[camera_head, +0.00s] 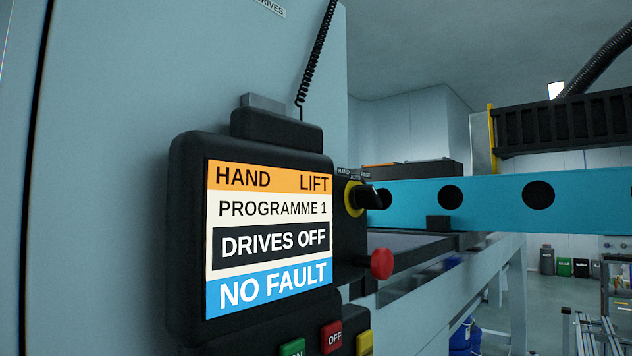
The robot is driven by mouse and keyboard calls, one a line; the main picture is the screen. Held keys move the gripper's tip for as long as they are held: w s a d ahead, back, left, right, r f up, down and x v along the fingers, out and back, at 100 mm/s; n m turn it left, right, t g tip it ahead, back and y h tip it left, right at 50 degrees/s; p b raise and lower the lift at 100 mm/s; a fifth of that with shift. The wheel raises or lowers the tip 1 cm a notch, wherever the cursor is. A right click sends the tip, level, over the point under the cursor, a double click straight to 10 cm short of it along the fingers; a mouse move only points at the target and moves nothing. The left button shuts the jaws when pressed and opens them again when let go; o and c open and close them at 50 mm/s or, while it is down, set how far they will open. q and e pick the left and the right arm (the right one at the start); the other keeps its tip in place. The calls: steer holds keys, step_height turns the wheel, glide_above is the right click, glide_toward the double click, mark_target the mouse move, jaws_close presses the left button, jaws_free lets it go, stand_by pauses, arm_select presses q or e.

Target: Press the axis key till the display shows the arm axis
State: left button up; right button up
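A black control pendant (188,240) hangs on a pale blue cabinet front. Its display (268,238) reads HAND, LIFT, PROGRAMME 1, DRIVES OFF and NO FAULT. Below the display are a green ON key (292,348), a red OFF key (332,337) and part of a yellow key (364,343). The picture's lower edge cuts off the keypad, and I see no key labelled as the axis key. Neither of my grippers is in view.
A rotary switch (362,197) and a red mushroom button (381,264) stick out at the pendant's right. A coiled cable (314,55) rises above it. A blue beam (490,205) with round holes spans the right, over a pale frame. Floor shows at lower right.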

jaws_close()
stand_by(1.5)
